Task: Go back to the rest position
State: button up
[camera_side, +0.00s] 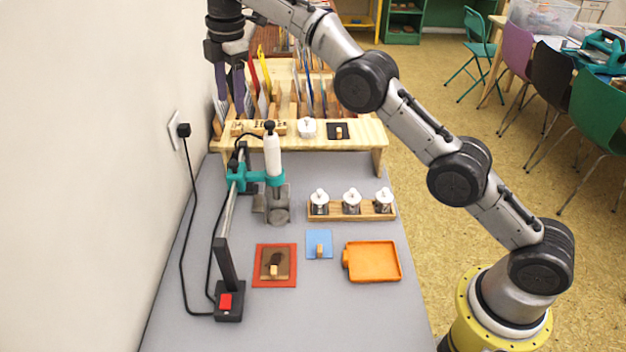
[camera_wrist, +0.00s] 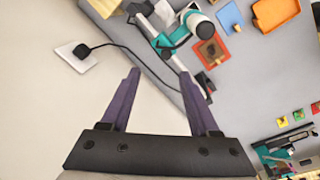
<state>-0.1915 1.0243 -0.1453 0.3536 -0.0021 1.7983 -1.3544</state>
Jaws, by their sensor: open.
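My gripper (camera_side: 230,84) is raised at the upper left in the side view, beside the white wall and in front of the wooden rack of upright thin items. Its two purple fingers point down. In the wrist view my gripper (camera_wrist: 160,92) has its fingers spread wide, with nothing between them but wall and table edge behind. The gripper is open and empty.
A wooden shelf (camera_side: 372,134) carries the rack.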

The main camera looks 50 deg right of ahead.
jog(key=s+d+r+m+t, duration=0.15)
jog(key=s+d+r, duration=0.25)
jog(key=s+r, duration=0.5)
jog(key=s+d+r+m+t, duration=0.15)
jog(key=s+d+r, duration=0.25)
jog(key=s+r, duration=0.5)
jog(key=s+d+f+m+t, duration=0.1)
jog(key=s+d+f+m, duration=0.2)
jog(key=s, duration=0.7)
jog(key=s+f+m, duration=0.4)
jog(key=s, duration=0.6)
jog(key=s+f+m, duration=0.5)
jog(key=f+m, duration=0.2)
jog(key=f, duration=0.6)
jog(key=shift+d+f+m, duration=0.25)
jog(key=shift+m, duration=0.15)
